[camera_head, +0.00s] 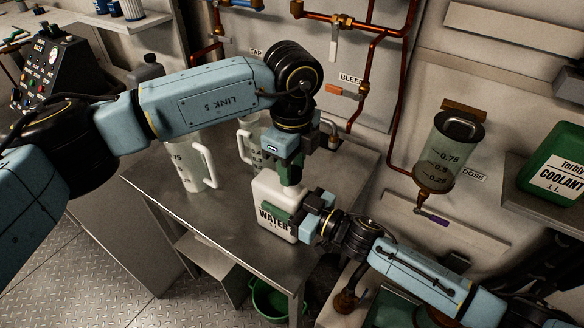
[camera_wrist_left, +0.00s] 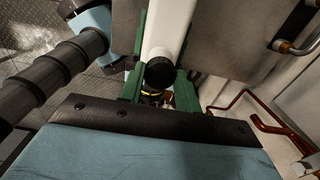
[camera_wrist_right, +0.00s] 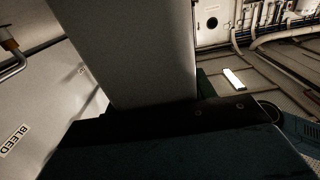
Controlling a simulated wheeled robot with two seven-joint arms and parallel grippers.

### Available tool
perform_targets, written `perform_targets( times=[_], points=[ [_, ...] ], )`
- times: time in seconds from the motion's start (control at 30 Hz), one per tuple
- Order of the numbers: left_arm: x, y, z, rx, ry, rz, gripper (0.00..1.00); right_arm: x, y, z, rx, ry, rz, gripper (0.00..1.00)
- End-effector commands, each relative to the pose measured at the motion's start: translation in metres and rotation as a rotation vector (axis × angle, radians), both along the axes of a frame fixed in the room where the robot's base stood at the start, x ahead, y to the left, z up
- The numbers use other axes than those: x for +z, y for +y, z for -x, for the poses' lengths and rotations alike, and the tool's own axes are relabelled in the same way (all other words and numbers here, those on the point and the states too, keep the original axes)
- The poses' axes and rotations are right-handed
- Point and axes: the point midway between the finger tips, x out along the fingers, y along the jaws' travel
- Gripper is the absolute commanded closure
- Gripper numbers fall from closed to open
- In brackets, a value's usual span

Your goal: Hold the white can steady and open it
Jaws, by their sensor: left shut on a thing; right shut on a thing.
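The white can (camera_head: 268,198), labelled WATER, stands upright on the metal table (camera_head: 228,232). My left gripper (camera_head: 291,177) comes down from above and is shut on the can's black cap (camera_wrist_left: 159,73); in the left wrist view its green fingers lie on both sides of the cap. The cap is hidden in the head view. My right gripper (camera_head: 300,214) is at the can's right side, shut on its body. In the right wrist view the can's pale wall (camera_wrist_right: 135,45) fills the space in front of the palm, with one green finger beside it.
Translucent jugs (camera_head: 190,170) stand on the table left of and behind the can. A pipe outlet (camera_head: 333,127) is behind my left gripper. A dosing vessel (camera_head: 450,150) hangs on the wall, and a green coolant can (camera_head: 556,165) is on a shelf at right.

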Motion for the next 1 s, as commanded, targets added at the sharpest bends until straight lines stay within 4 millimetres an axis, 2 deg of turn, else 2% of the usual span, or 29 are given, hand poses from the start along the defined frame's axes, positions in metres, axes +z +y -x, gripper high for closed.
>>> perform_targets(
  times=[0.43, 0.8, 1.0],
  points=[
    [0.004, 0.000, 0.000, 0.000, -0.001, 0.001, 0.94, -0.001, 0.000, 0.000, -0.001, 0.001, 0.002, 1.00],
    [0.042, 0.000, 0.000, 0.000, -0.001, 0.000, 0.94, -0.001, 0.000, 0.000, -0.001, 0.001, 0.002, 1.00],
    [0.042, 0.000, 0.000, 0.000, 0.001, -0.001, 0.94, -0.001, 0.000, 0.000, -0.001, 0.001, 0.002, 1.00]
  ],
)
